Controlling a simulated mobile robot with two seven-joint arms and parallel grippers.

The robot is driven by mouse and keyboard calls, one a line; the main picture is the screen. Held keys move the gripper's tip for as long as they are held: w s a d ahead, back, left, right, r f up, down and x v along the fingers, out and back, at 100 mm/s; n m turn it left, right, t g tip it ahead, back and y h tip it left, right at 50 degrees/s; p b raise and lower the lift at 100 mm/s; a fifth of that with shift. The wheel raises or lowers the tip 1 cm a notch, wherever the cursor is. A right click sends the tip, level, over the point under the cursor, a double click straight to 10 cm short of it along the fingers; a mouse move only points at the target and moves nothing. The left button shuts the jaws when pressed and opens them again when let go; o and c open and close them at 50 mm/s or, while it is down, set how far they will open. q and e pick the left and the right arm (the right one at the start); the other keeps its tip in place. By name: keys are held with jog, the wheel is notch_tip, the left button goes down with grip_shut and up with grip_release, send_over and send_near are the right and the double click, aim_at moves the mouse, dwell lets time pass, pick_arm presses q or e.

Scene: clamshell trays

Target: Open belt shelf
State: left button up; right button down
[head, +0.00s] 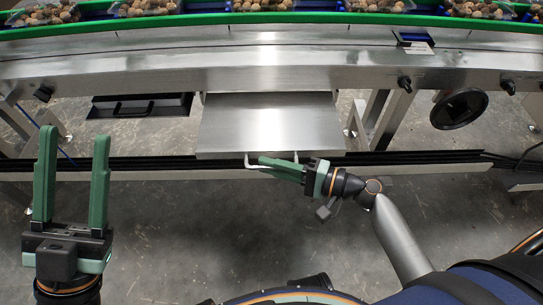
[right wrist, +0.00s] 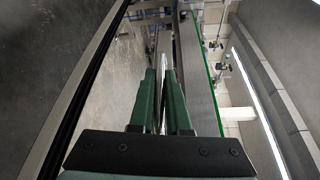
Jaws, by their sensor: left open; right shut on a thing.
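The belt shelf (head: 270,122) is a flat grey metal panel below the conveyor in the middle of the head view. It juts out toward me from under the conveyor frame. A pale bar handle (head: 250,161) sits at its front edge. My right gripper (head: 264,163) reaches in from the right and is shut on the handle, its fingers hiding part of it. In the right wrist view, a pale strip of the handle (right wrist: 165,90) shows between the green fingers. My left gripper (head: 72,150) is open and empty at the left, apart from the shelf, fingers pointing up the picture.
The conveyor (head: 270,27) with a green edge carries clear trays of brown round items across the top. A dark panel with a handle (head: 140,106) is left of the shelf, a black handwheel (head: 459,109) right. A dark rail (head: 420,157) runs below. Grey floor (head: 180,230) is clear.

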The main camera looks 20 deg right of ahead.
jog(key=shift+s+a, duration=0.2)
jog(key=shift+s, duration=0.4)
jog(key=c, duration=0.9)
grip_release()
jog(key=shift+d, duration=0.1)
jog(key=p+v, duration=0.1)
jog(key=v, duration=1.1)
jog(key=shift+s+d, duration=0.15)
jog(key=shift+s, duration=0.05)
jog(key=shift+f, duration=0.1)
